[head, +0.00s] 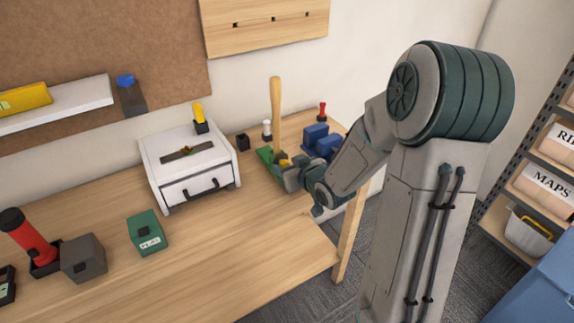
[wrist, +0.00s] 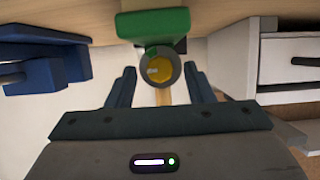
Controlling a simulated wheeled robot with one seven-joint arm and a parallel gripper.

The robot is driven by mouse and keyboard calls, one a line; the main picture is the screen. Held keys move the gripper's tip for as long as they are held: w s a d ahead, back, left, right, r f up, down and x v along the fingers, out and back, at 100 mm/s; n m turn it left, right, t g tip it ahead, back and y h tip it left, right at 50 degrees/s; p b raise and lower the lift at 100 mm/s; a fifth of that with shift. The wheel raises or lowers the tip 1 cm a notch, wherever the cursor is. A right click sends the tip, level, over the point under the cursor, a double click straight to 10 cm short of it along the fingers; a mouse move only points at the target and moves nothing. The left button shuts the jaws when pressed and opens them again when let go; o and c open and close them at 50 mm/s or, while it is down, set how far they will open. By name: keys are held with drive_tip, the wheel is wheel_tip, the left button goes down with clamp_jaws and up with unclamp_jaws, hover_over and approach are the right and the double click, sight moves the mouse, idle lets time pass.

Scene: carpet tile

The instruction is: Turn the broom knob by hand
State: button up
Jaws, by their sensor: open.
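The broom's upright wooden handle (head: 276,108) stands at the back of the table, with a green part (head: 264,155) at its foot. A yellow knob (head: 284,162) shows low on it, partly hidden by my gripper (head: 288,170). In the wrist view the yellow knob (wrist: 159,70), in a dark round surround, faces the camera below the green part (wrist: 153,28). My gripper (wrist: 160,76) is open, with one finger on each side of the knob. A gap shows between each finger and the knob; how deep the fingers reach is unclear.
A blue vise (head: 320,142) stands close right of the broom; it also shows at left in the wrist view (wrist: 48,72). A white drawer box (head: 187,163) stands to the left. A green box (head: 147,232) lies nearer. The table front between is clear.

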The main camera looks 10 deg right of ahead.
drive_tip(key=shift+w+a+f, duration=0.15)
drive_tip(key=shift+w, duration=0.2)
drive_tip(key=shift+c, duration=0.3)
drive_tip(key=c, duration=0.9)
drive_tip(key=shift+p, duration=0.4)
